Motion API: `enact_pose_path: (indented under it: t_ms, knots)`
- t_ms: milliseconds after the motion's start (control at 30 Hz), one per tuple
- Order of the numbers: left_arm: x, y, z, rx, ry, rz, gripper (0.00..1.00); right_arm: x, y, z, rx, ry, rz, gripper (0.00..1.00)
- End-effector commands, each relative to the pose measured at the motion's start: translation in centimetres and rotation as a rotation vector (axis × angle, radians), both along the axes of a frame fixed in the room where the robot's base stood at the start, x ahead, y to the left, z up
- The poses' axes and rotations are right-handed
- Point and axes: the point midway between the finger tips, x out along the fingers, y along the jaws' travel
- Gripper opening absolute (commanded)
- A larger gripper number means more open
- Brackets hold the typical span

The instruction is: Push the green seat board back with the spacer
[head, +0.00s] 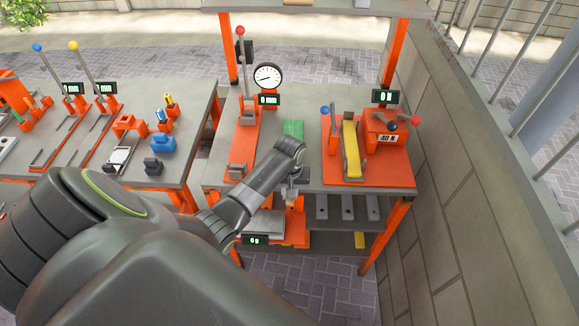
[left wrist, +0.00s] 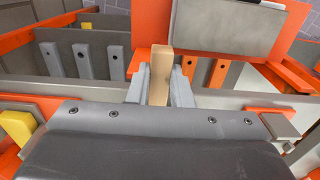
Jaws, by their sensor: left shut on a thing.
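The green seat board (head: 293,130) lies on the bench top, just beyond my left wrist, which hides its near end. My left gripper (head: 291,190) is at the front edge of the bench, reaching over from the left. In the left wrist view its two grey fingers (left wrist: 160,92) are shut on a tan block, the spacer (left wrist: 160,68). The green board does not show in the left wrist view. I cannot tell whether the spacer touches anything. My right gripper is not in view.
An orange fixture with a yellow board (head: 351,149) stands to the right, and an orange gauge stand with a dial (head: 267,76) to the left. A lower shelf (head: 330,241) holds grey bars and a scale-like plate. A wall (head: 450,200) runs along the right.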

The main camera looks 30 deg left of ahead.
Motion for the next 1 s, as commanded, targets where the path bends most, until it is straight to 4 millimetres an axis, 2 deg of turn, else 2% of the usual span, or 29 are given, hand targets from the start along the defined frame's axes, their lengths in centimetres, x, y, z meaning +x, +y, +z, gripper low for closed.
enact_pose_path:
  t_ms: [567, 1000]
  knots:
    - [2.0, 1.2, 0.0, 0.001, -0.002, 0.000, 0.00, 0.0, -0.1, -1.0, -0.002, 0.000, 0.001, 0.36]
    - [0.4, 0.2, 0.2, -0.001, 0.002, 0.000, 0.00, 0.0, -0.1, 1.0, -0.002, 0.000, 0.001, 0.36]
